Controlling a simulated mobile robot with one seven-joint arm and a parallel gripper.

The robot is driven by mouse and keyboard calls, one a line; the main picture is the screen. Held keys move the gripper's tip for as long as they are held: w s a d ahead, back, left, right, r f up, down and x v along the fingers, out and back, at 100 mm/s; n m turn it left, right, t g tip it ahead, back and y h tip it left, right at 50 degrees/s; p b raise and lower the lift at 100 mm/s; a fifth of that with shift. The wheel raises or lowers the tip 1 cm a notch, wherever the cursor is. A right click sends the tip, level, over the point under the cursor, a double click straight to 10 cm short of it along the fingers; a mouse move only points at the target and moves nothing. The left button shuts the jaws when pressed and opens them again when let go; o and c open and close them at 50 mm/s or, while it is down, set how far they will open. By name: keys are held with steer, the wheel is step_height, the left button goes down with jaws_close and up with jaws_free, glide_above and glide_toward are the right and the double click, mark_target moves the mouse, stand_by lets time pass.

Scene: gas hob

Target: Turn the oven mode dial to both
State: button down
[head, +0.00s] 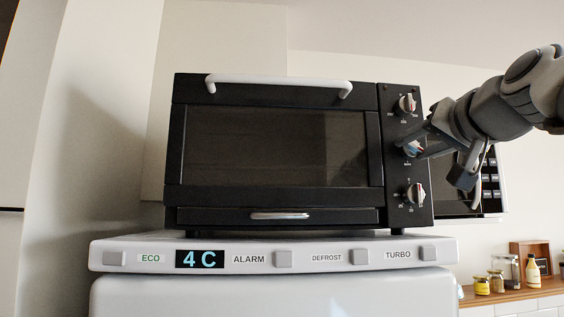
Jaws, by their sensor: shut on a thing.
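The black toaster oven (275,145) stands on top of a white fridge, its glass door closed. Its right-hand panel carries a top dial (407,103), a middle dial (411,149) and a bottom dial (415,194), each with small printed marks too tiny to read. My gripper (412,145) reaches in from the right and is shut on the middle dial. The fingers partly cover that dial and its marks, so I cannot tell which mode it points to.
The white fridge top (275,255) has labelled buttons and a "4 C" display. A second black appliance (490,185) is behind my arm at the right. Jars and a bottle (533,272) stand on a lower counter at right. The space left of the oven is clear.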

steer(key=m+p, duration=0.1)
steer(key=m, duration=0.5)
steer(key=shift+p, duration=0.3)
steer(key=m+p, duration=0.1)
steer(key=m, duration=0.4)
steer(key=shift+m+p, duration=0.35)
steer(key=shift+m, duration=0.05)
steer(key=shift+c, duration=2.2)
jaws_free()
steer(key=shift+s, duration=0.1)
steer(key=s+b, duration=0.2)
steer(key=s, duration=1.5)
steer(key=shift+d+b, duration=0.3)
steer(key=shift+b, duration=0.1)
steer(key=shift+s, duration=0.1)
